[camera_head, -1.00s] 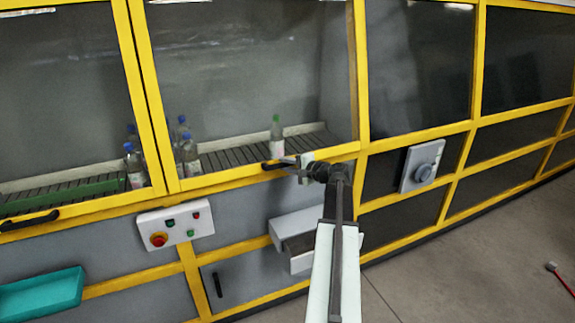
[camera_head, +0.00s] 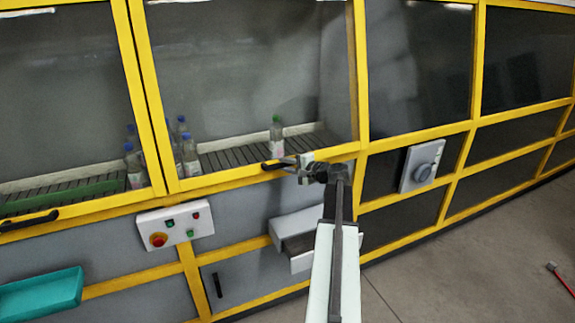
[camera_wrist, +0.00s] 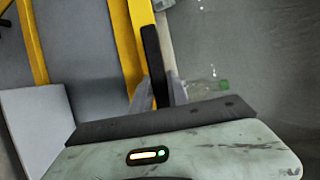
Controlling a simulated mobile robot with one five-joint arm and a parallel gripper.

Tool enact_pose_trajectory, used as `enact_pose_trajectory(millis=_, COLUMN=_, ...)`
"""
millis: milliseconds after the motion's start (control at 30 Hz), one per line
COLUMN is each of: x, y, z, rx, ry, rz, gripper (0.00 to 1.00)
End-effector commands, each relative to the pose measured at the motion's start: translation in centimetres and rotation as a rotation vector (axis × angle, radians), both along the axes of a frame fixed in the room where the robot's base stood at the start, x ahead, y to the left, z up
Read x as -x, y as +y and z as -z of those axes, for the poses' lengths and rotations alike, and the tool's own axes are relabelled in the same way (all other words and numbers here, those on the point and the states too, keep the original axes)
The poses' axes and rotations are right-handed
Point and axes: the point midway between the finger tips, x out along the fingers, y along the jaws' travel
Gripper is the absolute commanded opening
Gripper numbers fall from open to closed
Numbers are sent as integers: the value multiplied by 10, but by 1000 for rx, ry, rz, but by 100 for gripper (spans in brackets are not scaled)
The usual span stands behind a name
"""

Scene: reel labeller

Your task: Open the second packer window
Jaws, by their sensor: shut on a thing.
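The second packer window (camera_head: 245,70) is a clear pane in a yellow frame, and it looks closed. Its black bar handle (camera_head: 268,165) sits on the bottom frame rail. My gripper (camera_head: 287,162) is at this handle, reaching in from the right. In the wrist view, the black handle (camera_wrist: 152,52) runs down between the two fingers of my gripper (camera_wrist: 161,88), which is shut on it. The near end of the handle is partly hidden by the fingers and gripper body.
Several bottles (camera_head: 186,155) stand on the conveyor (camera_head: 240,154) behind the glass. A button box (camera_head: 176,226) is below the window at left, and a teal tray (camera_head: 40,294) is at lower left. A grey rotary switch (camera_head: 422,166) is at right.

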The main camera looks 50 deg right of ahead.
Motion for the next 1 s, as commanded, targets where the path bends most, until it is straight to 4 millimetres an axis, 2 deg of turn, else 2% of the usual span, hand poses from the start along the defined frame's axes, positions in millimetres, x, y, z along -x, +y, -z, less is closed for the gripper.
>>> enact_pose_trajectory(millis=200, x=1, y=2, z=3, rx=2, ry=7, rz=-6, gripper=0)
enact_pose_trajectory(millis=233, x=0, y=-15, z=3, rx=2, ry=8, rz=-2, gripper=0)
enact_pose_trajectory(millis=333, x=1, y=-3, z=1, rx=2, ry=7, rz=-3, gripper=0)
enact_pose_trajectory(millis=567, x=-3, y=1, z=-16, rx=2, ry=5, rz=-4, gripper=0)
enact_pose_trajectory(millis=767, x=-12, y=-2, z=-53, rx=1, ry=1, rz=-5, gripper=0)
enact_pose_trajectory(millis=1000, x=-28, y=-8, z=-122, rx=-1, ry=0, rz=-7, gripper=0)
